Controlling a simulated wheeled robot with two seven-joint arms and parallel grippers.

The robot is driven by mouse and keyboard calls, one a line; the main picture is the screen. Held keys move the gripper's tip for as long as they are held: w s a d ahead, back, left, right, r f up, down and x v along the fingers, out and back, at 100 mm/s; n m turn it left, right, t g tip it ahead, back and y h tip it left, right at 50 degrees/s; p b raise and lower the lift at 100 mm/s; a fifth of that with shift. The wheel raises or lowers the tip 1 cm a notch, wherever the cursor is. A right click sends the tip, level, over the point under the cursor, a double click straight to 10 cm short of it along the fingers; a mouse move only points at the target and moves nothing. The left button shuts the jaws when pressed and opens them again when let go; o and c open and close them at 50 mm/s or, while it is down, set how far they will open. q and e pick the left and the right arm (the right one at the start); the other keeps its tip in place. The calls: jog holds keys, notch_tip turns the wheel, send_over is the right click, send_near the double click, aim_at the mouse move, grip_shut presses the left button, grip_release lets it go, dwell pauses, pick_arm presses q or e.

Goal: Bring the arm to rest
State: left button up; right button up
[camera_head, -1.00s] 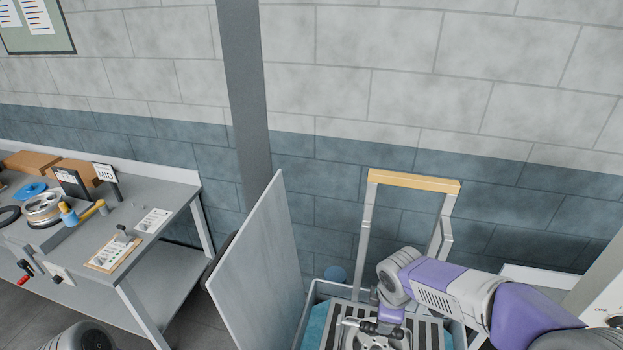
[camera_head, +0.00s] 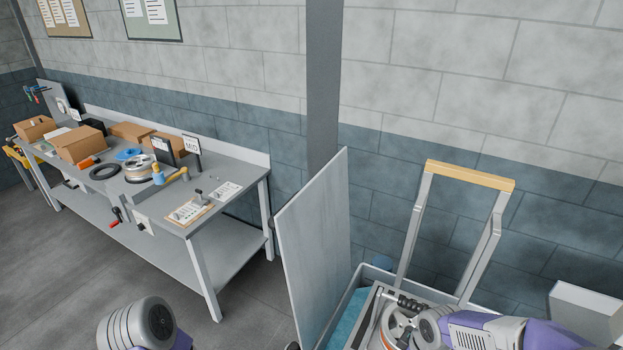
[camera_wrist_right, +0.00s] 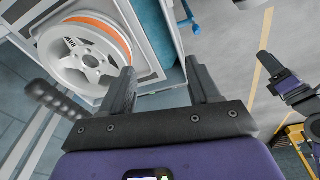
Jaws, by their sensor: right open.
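My right arm (camera_head: 485,330) comes in from the lower right of the head view, low over an open grey bin. Its fingertips cannot be made out there. In the right wrist view my right gripper (camera_wrist_right: 160,82) is open, with nothing between its fingers. A silver spoked wheel (camera_wrist_right: 88,55) with an orange band lies beyond the left finger, apart from it. The wheel also shows in the head view (camera_head: 396,326), partly hidden by my arm. A dark gripper at the right edge of the wrist view (camera_wrist_right: 285,85) appears to be my left one; its opening is unclear.
A grey bin (camera_head: 345,305) with a tall wooden-topped handle (camera_head: 470,175) stands in front. A pale upright panel (camera_head: 315,250) is left of it. A workbench (camera_head: 235,175) with boxes and a wheel runs along the wall. The floor between bench and panel is clear.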

jog(key=s+a+f+m+y+b, duration=0.1)
jog(key=s+a+f+m, duration=0.3)
jog(key=f, duration=0.6)
jog(key=s+a+f+m+y+b, duration=0.1)
jog(key=s+a+f+m+b, duration=0.3)
jog(key=f, duration=0.6)
jog(key=s+a+f+m+y+b, duration=0.1)
jog(key=s+a+f+m+b, duration=0.2)
jog(key=f, duration=0.7)
jog(key=shift+s+a+m+g, duration=0.4)
jog(key=shift+s+a+m, duration=0.15)
jog(key=shift+a+m, duration=0.3)
